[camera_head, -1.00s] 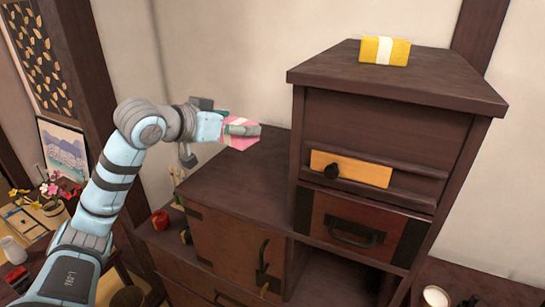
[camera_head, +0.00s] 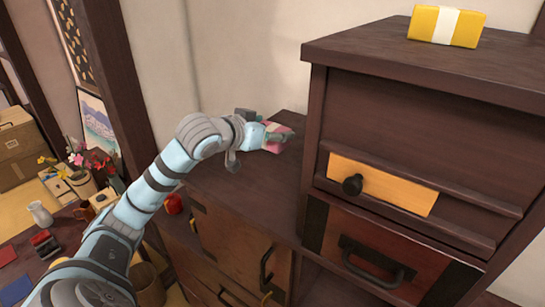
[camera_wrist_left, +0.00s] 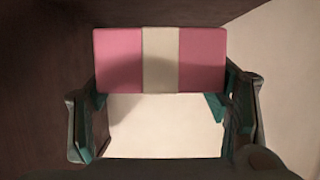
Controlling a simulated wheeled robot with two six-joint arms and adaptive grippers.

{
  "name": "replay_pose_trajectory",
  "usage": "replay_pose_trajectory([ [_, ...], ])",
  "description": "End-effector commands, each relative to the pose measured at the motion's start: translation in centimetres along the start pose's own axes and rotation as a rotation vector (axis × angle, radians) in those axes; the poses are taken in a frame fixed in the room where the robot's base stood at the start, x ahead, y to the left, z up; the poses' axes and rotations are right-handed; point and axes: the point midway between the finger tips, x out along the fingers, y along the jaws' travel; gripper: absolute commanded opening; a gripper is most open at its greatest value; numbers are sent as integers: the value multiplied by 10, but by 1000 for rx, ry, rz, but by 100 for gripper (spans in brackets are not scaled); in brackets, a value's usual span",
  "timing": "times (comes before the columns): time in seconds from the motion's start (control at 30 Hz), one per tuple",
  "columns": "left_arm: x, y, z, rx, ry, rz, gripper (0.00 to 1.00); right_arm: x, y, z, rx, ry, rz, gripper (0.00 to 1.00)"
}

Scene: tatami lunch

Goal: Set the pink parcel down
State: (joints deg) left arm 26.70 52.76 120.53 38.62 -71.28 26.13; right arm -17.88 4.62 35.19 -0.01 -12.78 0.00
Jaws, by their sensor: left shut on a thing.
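The pink parcel (camera_head: 277,144) has a pale band around it. My left gripper (camera_head: 272,136) is shut on it, over the lower top of the dark stepped chest (camera_head: 240,193). In the left wrist view the parcel (camera_wrist_left: 117,60) spans between the two fingers of the gripper (camera_wrist_left: 165,110), with its pale band in the middle. In the head view the gripper partly hides the parcel. I cannot tell whether the parcel touches the chest top. My right gripper is in neither view.
A yellow parcel (camera_head: 446,26) with a white band lies on the chest's higher top. The higher section's side wall stands right of my gripper, and a pale wall (camera_head: 235,60) is behind. A red round object (camera_head: 173,204) sits left of the chest. The lower top's front is clear.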

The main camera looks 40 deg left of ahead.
Motion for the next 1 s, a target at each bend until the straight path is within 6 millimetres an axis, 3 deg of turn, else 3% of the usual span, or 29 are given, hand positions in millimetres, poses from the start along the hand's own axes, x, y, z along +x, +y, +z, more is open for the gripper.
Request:
replay_pose_trajectory([
  [0.03, 5, 0, 12, 1, -2, -1, 40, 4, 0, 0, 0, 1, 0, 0],
  [0.3, 21, 0, 52, -1, -1, -1, 40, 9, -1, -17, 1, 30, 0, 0],
  [0.7, 24, -2, 59, 0, 2, -3, 40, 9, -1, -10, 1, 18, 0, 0],
  [0.73, 24, -2, 60, 0, 1, -3, 72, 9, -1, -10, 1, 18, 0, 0],
  [0.87, 24, -1, 59, 0, 2, -2, 90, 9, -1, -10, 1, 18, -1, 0],
  [1.0, 24, -1, 59, 0, 2, -2, 90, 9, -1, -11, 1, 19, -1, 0],
])
